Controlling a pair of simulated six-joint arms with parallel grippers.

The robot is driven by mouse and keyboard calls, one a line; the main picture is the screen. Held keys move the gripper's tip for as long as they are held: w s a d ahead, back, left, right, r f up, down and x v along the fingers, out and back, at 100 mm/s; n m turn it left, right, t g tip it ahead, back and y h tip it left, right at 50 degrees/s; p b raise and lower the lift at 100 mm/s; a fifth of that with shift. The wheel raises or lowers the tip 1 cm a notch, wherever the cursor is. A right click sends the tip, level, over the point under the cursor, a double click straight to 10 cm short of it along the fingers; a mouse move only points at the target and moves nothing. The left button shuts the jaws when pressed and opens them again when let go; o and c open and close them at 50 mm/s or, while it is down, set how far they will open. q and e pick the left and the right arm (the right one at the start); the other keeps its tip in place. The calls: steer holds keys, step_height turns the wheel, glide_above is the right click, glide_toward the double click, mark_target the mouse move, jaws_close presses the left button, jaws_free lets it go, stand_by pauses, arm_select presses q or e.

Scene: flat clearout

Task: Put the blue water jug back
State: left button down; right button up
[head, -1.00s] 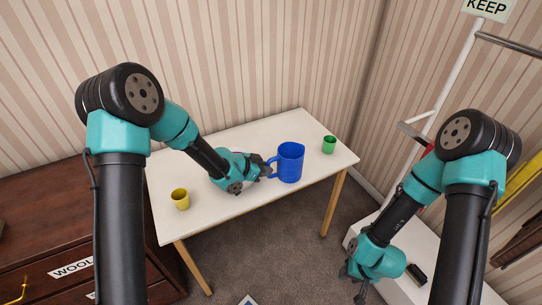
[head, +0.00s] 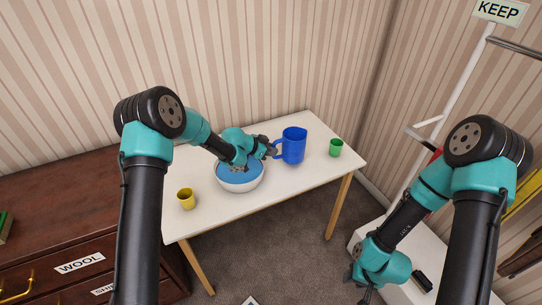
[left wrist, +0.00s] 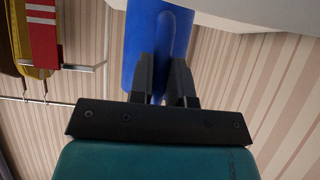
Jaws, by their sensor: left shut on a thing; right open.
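The blue water jug (head: 294,146) is upright at the back right of the white table (head: 310,180), its handle facing left. My left gripper (head: 271,149) is shut on its handle. In the left wrist view the blue jug (left wrist: 147,40) shows behind the two dark fingers (left wrist: 163,85), which close on it. I cannot tell whether the jug's base touches the table. My right gripper (head: 362,280) is open and empty, low at the right near a white surface.
A white bowl with blue inside (head: 240,184) sits under my left forearm. A yellow cup (head: 186,199) stands left, a green cup (head: 336,148) right of the jug. A brown dresser (head: 60,230) with a WOOL label is at left. A KEEP sign (head: 499,11) tops a rack at right.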

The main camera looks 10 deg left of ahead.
arm_select(q)
steer(key=shift+w, duration=0.1)
steer(key=shift+w+f, duration=0.2)
steer(key=shift+f, duration=1.65)
steer(key=c, duration=1.1)
jaws_free()
steer(key=shift+a, duration=0.15)
steer(key=v, duration=1.2)
